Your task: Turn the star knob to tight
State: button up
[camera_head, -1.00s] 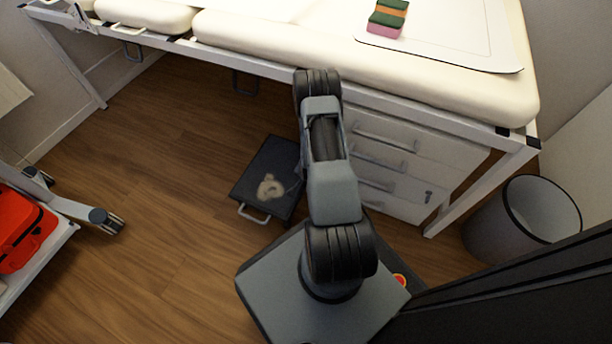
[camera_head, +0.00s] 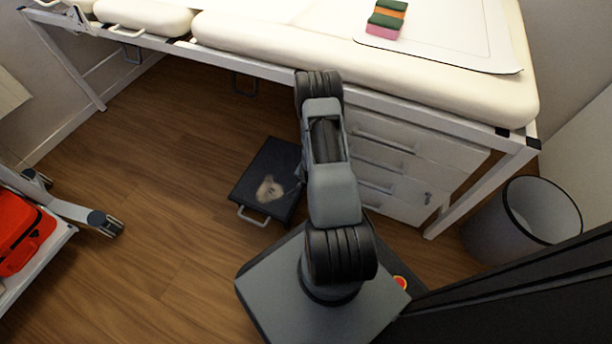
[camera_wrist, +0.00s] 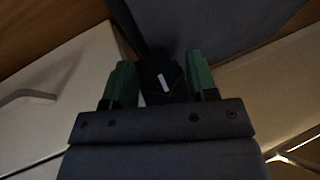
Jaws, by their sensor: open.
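In the wrist view a dark knob (camera_wrist: 158,82) with a short white mark on it shows between the two green fingers of my gripper (camera_wrist: 161,80). The mark is tilted slightly from upright. The fingers are open, one on each side of the knob, with a small gap on the right. I cannot tell whether the left finger touches it. The knob's star outline is too dark to make out, and the gripper's dark body hides the area below it. In the head view my arm hides the gripper, and I cannot see the knob there.
A padded white bench (camera_head: 440,90) with white drawers (camera_head: 395,165) below stands beyond my arm. A dark flat box (camera_head: 268,180) lies on the floor. A grey bin (camera_head: 485,232) stands right, a wheeled cart with a red case (camera_head: 22,235) left.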

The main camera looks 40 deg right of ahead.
jog(key=p+v, duration=0.6)
jog(key=v, duration=0.7)
jog(key=shift+s+r, duration=0.2)
jog(key=shift+r, duration=0.1)
jog(key=shift+a, duration=0.1)
jog(key=w+a+r+n+p, duration=0.25)
jog(key=r+p, duration=0.45)
jog(key=r, duration=0.7)
jog(key=w+a+r+n+y+p, duration=0.1)
jog(key=a+r+n+p, duration=0.15)
jog(key=r+p, duration=0.7)
jog(key=w+a+r+n+p, duration=0.2)
jog(key=a+r+p, duration=0.15)
jog(key=r, duration=1.35)
jog(key=s+a+r+n+p, duration=0.2)
jog(key=r+p, duration=0.3)
jog(key=r, duration=0.5)
jog(key=s+a+r+n+g+y+p, duration=0.1)
jog(key=s+a+r+p, duration=0.3)
jog(key=r, duration=0.6)
jog(key=s+a+r+n+p, duration=0.3)
jog(key=s+r+p, duration=0.1)
jog(key=r, duration=0.6)
jog(key=shift+s+g+p, duration=0.3)
jog(key=shift+p, duration=0.55)
jog(key=shift+s+a+r+y, duration=0.25)
jog(key=shift+r+y, duration=0.05)
